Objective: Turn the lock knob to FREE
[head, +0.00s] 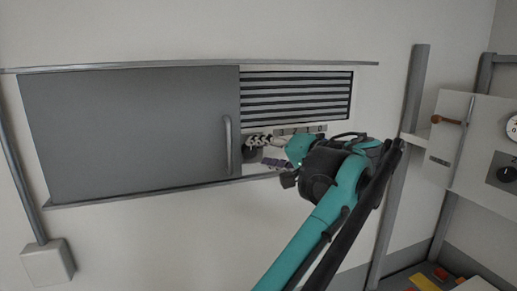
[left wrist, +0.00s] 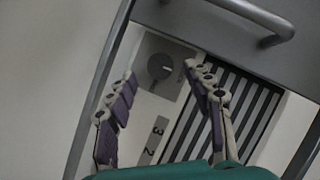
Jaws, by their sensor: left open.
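A round dark knob (left wrist: 160,66) with a light pointer mark sits on a grey square plate in the left wrist view. The knob also shows as a dark patch (head: 250,155) beside the door handle in the head view, partly covered by my fingers. My left gripper (head: 262,153) is open in front of the wall recess. In the left wrist view its fingers (left wrist: 160,78) stand on either side of the knob with visible gaps; I cannot tell how far short of it they are. No FREE lettering is readable. My right gripper is out of view.
A grey sliding door (head: 130,130) with a bar handle (head: 228,145) covers the recess's left part. A slatted vent (head: 296,95) is above the gripper. At right, a white panel carries another dark knob (head: 507,174), a gauge (head: 513,127) and a brown-ended lever (head: 447,120).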

